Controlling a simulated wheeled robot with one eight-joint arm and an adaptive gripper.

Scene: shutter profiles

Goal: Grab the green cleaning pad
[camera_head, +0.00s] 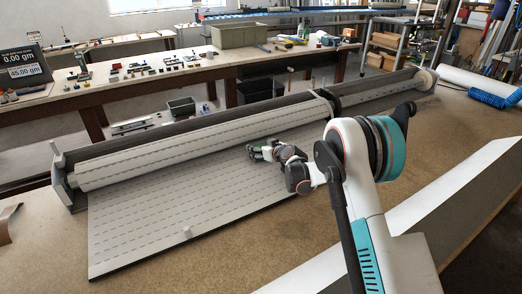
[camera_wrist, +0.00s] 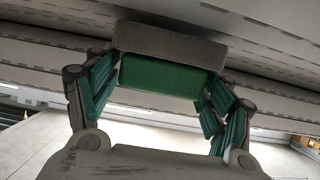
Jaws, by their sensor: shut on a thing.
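The green cleaning pad (camera_wrist: 164,76) is a green block with a grey ribbed layer (camera_wrist: 170,44) along one side. In the wrist view it sits between the two fingers of my gripper (camera_wrist: 165,82), and the gripper is shut on it. In the head view my gripper (camera_head: 262,151) is over the slatted shutter sheet (camera_head: 190,205), near the rolled shutter. The pad is small there and mostly hidden by the fingers. I cannot tell whether the pad touches the shutter.
The rolled shutter (camera_head: 150,160) lies along the back of the brown workbench (camera_head: 400,180). A small light peg (camera_head: 187,232) stands on the sheet. A blue coiled hose (camera_head: 495,98) lies at right.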

